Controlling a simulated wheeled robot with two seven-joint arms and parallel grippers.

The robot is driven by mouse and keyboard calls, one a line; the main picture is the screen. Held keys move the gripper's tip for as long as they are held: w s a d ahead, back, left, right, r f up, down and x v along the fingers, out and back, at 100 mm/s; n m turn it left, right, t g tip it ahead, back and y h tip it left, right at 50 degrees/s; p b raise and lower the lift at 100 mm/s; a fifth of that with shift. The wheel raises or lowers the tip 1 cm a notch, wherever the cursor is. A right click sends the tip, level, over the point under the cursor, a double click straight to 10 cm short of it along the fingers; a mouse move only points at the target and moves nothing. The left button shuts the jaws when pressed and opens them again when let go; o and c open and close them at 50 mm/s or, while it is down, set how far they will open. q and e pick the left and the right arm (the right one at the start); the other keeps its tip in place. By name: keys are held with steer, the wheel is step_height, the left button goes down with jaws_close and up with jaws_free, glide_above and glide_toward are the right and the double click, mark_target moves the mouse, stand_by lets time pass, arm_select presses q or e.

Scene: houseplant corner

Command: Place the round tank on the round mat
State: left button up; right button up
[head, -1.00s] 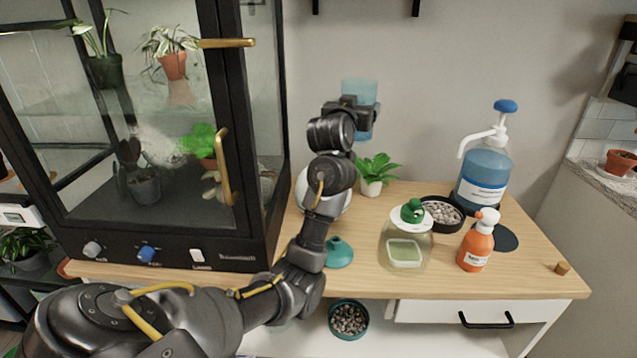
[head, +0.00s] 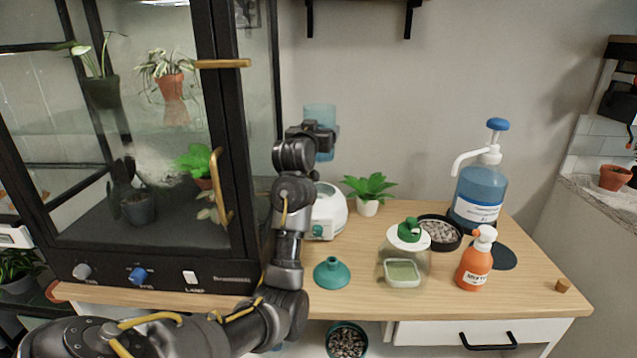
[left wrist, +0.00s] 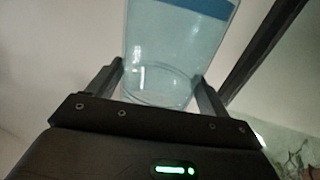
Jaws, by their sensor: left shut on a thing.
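The round tank (head: 320,116) is a clear, pale blue cylinder held up in the air above the back left of the wooden table. My left gripper (head: 322,138) is shut on it. In the left wrist view the tank (left wrist: 178,50) sits between the two fingers, its rounded end close to the gripper body and its far end cut off by the frame. My right gripper does not show.
A white device (head: 328,213) stands below the tank, partly behind my arm. A green plant (head: 368,190), teal funnel (head: 332,273), green-lidded jar (head: 404,262), pebble dish (head: 440,232), blue pump bottle (head: 481,190) and orange bottle (head: 475,262) stand around. The glass cabinet (head: 150,150) is left.

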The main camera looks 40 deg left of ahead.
mark_target(315, 162)
arm_select(q)
step_height(315, 162, down, 8)
steer(key=shift+f, duration=0.1)
step_height(315, 162, down, 5)
steer(key=shift+r, duration=0.2)
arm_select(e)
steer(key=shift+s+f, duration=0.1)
arm_select(q)
steer(key=shift+f, duration=0.2)
steer(key=o, duration=1.1)
